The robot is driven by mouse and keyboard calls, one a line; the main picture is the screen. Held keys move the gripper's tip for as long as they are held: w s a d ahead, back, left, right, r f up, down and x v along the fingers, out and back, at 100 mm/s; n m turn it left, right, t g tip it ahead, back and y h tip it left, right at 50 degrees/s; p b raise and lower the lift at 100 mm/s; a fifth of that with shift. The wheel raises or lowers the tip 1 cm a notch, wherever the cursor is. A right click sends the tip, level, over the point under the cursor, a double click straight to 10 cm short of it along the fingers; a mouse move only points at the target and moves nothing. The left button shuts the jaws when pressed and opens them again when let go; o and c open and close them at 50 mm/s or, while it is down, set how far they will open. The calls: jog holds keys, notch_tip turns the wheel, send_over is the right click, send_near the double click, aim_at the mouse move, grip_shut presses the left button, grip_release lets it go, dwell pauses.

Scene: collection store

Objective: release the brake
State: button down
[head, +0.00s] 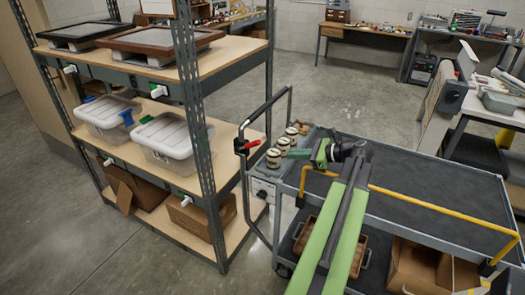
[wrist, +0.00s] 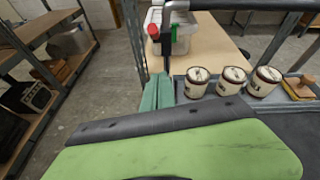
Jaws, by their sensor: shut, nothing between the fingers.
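The brake shows as a red lever (head: 247,144) with a black mount on the upright grey handle frame of the trolley (head: 430,185), at its left end. In the wrist view a red-tipped lever (wrist: 153,31) stands above and just left of centre, with a green part beside it. My gripper (head: 292,153) is shut and empty, its teal fingers pointing left toward the handle, a short gap right of the lever. In the wrist view my gripper (wrist: 157,90) is below the lever, apart from it as far as I can tell.
Several cream jars (head: 273,158) stand on the trolley's end tray, close to my fingers. A shelving rack (head: 205,130) with lidded tubs (head: 172,138) stands left of the handle. A yellow rail (head: 430,207) edges the trolley. Open floor (head: 330,90) lies behind.

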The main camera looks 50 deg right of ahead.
aim_at(248, 146)
jog(key=w+a, duration=0.4)
jog(key=w, duration=0.7)
jog(key=shift+w+f, duration=0.15)
jog(key=shift+f, duration=0.1)
